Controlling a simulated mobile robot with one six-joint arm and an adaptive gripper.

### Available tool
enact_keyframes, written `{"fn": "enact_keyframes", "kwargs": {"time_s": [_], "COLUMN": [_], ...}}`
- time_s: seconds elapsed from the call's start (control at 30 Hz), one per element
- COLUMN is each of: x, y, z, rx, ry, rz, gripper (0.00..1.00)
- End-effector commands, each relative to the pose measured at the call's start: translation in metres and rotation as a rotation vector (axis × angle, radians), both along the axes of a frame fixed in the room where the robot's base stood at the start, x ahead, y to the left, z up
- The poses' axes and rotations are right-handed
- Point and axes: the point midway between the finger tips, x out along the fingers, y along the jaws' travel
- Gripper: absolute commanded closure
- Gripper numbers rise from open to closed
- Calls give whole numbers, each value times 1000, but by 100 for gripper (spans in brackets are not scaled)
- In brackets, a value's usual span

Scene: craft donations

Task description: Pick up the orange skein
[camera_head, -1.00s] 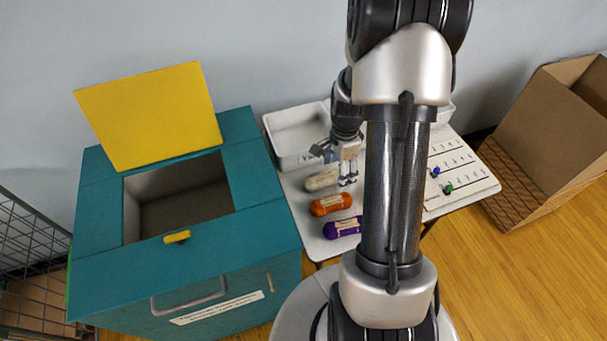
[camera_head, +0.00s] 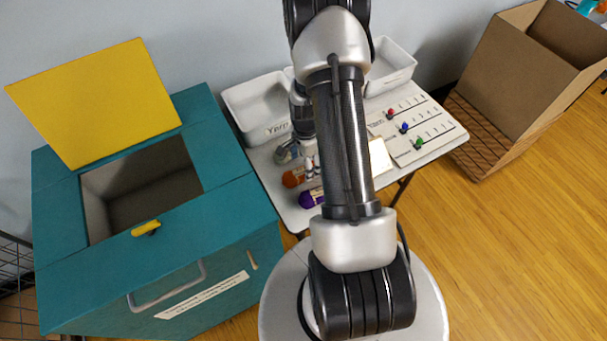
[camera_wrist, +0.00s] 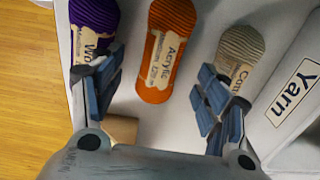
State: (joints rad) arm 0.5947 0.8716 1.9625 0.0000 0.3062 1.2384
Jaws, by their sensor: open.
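The orange skein (camera_wrist: 167,50) has a cream label reading "Acrylic" and lies on the white table in the wrist view, between a purple and a cream skein. In the head view the orange skein (camera_head: 293,178) is partly hidden by my gripper and arm. My gripper (camera_wrist: 160,88) is open and empty. Its fingers stand apart to either side of the orange skein's near end, with the left one over the purple skein's edge and the right one over the cream skein's. I cannot tell its height above the table.
The purple skein (camera_wrist: 95,30) and cream skein (camera_wrist: 238,55) lie close on either side. A white bin marked "Yarn" (camera_head: 265,134) stands behind. A teal box (camera_head: 225,230) with a raised yellow lid (camera_head: 95,100) is at left. A slider board (camera_head: 420,140) and cardboard box (camera_head: 500,80) are at right.

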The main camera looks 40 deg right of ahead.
Motion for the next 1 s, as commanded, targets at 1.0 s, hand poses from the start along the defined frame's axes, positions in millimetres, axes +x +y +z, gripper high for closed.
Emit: {"fn": "enact_keyframes", "kwargs": {"time_s": [1.0], "x": [1], "y": [0], "z": [-47], "rx": [0], "ry": [1], "rz": [0], "gripper": [62]}}
